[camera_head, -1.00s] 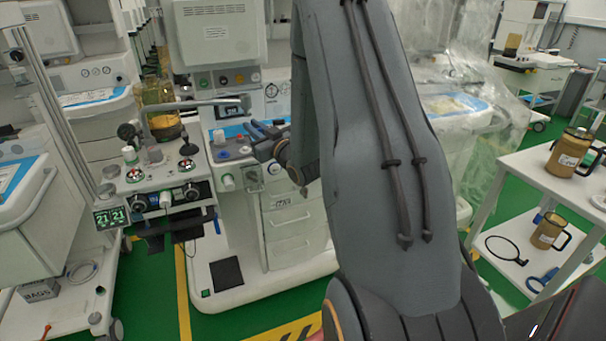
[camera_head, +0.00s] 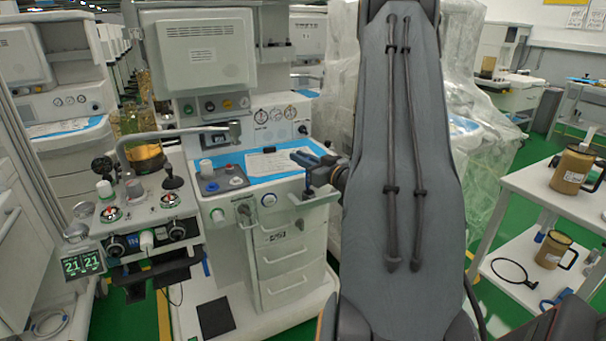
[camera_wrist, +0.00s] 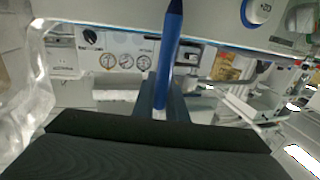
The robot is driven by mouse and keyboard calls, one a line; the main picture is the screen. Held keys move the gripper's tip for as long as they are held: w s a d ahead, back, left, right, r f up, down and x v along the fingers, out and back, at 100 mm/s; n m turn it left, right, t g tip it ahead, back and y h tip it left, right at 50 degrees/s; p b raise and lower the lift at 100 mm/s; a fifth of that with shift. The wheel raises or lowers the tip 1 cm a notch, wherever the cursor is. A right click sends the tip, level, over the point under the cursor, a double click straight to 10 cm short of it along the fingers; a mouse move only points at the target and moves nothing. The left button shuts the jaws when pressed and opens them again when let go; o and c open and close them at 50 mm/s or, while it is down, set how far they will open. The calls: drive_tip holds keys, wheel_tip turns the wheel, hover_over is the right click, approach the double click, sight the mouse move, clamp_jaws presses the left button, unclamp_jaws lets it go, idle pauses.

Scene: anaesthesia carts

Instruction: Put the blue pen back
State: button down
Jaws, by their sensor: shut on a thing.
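The blue pen (camera_wrist: 168,55) is in my gripper. In the wrist view it stands lengthwise out from between the fingers (camera_wrist: 161,98), its dark tip toward the top edge. In the head view my gripper (camera_head: 306,160) is at the right front edge of the middle anaesthesia cart, over a small grey ledge (camera_head: 316,196). A short blue upright piece, seemingly the pen (camera_head: 308,180), shows just below the fingers. I cannot tell whether it touches the ledge.
The middle cart has a blue-edged worktop (camera_head: 262,163) with a paper on it, and drawers (camera_head: 285,258) below. A plastic-draped cart (camera_head: 465,150) stands behind my arm. A white trolley (camera_head: 530,190) with brown jugs is at right. Green floor shows between them.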

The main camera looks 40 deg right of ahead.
sight(302, 176)
drive_tip(key=shift+f, duration=2.25)
drive_tip(key=shift+f, duration=0.2)
drive_tip(key=c, duration=1.8)
unclamp_jaws()
drive_tip(key=shift+o, duration=0.2)
drive_tip(key=shift+r, duration=0.15)
drive_tip(key=shift+s+r, duration=0.1)
drive_tip(key=s+b, duration=0.1)
drive_tip(key=s, duration=1.1)
drive_tip(key=shift+d, duration=0.2)
